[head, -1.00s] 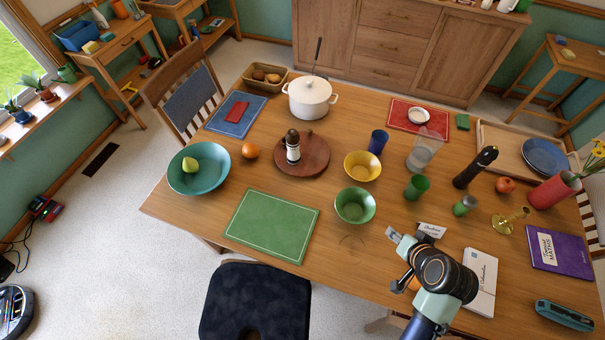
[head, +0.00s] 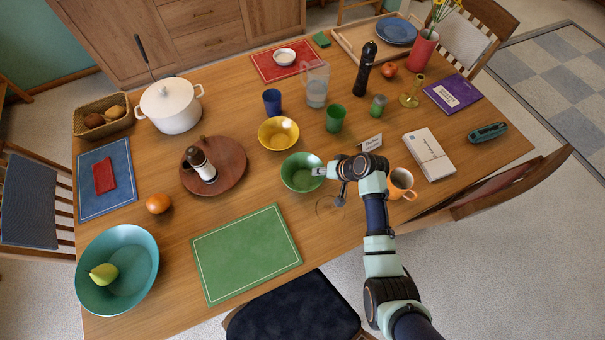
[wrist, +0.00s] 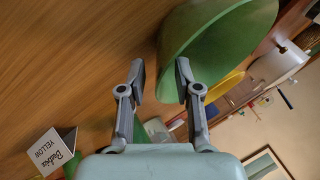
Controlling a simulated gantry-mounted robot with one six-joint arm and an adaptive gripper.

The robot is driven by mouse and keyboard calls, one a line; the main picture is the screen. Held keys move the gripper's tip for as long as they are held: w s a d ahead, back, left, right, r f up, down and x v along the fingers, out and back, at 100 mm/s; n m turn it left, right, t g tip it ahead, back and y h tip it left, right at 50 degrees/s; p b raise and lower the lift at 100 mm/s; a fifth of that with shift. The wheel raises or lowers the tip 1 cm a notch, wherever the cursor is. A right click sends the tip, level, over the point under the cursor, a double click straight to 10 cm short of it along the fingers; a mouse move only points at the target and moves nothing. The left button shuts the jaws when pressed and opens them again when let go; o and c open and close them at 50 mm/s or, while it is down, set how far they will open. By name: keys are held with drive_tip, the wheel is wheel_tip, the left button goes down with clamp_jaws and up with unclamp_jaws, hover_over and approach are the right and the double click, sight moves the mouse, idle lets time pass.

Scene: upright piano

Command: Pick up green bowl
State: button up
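The green bowl (head: 297,181) stands upright on the table, in front of the yellow bowl. My gripper (head: 319,172) is at the bowl's right rim in the head view. In the wrist view the bowl (wrist: 220,35) fills the top right, just past my fingertips. My gripper (wrist: 161,80) is open there, with a clear gap between its two fingers. The bowl's edge shows in that gap, and the right finger overlaps its wall. I cannot tell whether either finger touches the bowl.
The yellow bowl (head: 278,139), green cup (head: 334,119) and a white name card (head: 371,142) are close by. An orange mug (head: 400,184) stands right of my wrist. A green placemat (head: 245,254) lies at front left. A thin wire-like ring (head: 330,207) lies in front of the bowl.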

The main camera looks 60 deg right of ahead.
drive_tip(key=shift+x, duration=1.1)
clamp_jaws()
drive_tip(key=shift+r, duration=0.15)
wheel_tip(320, 180, up, 20)
drive_tip(key=p, duration=0.3)
drive_tip(key=shift+p, duration=0.3)
